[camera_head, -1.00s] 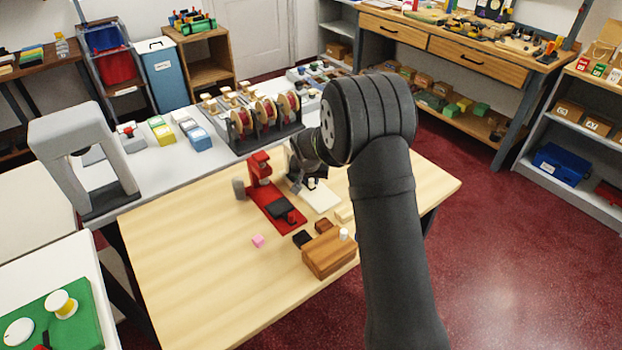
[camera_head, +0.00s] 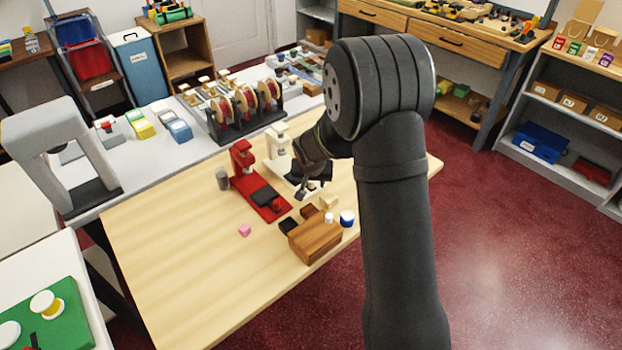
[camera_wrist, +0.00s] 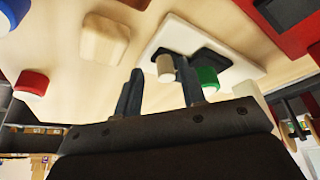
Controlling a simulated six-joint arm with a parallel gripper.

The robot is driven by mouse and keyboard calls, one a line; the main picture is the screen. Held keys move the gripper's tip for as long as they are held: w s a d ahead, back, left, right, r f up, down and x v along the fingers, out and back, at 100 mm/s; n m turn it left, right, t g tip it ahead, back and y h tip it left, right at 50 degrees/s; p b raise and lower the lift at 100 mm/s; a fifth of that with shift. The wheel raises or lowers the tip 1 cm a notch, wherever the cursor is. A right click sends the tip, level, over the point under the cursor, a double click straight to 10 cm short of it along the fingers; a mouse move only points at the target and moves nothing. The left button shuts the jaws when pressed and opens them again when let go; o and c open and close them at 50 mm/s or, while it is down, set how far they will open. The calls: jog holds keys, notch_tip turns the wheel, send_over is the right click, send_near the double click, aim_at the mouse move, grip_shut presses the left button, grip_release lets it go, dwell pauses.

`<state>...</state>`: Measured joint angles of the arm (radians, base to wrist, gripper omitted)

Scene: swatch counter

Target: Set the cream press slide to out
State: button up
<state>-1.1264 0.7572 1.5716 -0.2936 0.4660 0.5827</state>
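The cream press (camera_head: 278,146) stands on the wooden table, right of a red press. Its column shows in the head view, while my gripper covers much of its front. In the wrist view, its cream base (camera_wrist: 178,36) carries a dark slide plate (camera_wrist: 204,58) with a beige knob (camera_wrist: 165,66). My gripper (camera_wrist: 160,88) is open, with two dark fingers apart. The knob appears between or just beyond the fingertips; contact is not visible. A green round part (camera_wrist: 207,76) shows beside the right finger. In the head view my gripper (camera_head: 312,190) is low over the press's front end.
The red press (camera_head: 242,160) stands close on the left. A brown wooden box (camera_head: 315,238), a blue-and-white round piece (camera_head: 347,218) and a small tan block (camera_head: 328,201) are close in front. The table's left part is clear.

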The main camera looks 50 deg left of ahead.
jog(key=shift+a, duration=0.15)
jog(key=shift+r, duration=0.1)
jog(key=shift+s+r, duration=0.1)
jog(key=shift+r, duration=0.2)
jog(key=v, duration=1.6)
jog(key=shift+r, duration=0.25)
jog(key=shift+f, duration=0.1)
jog(key=x, duration=1.7)
jog(key=shift+f, duration=0.1)
jog(key=shift+s, duration=0.1)
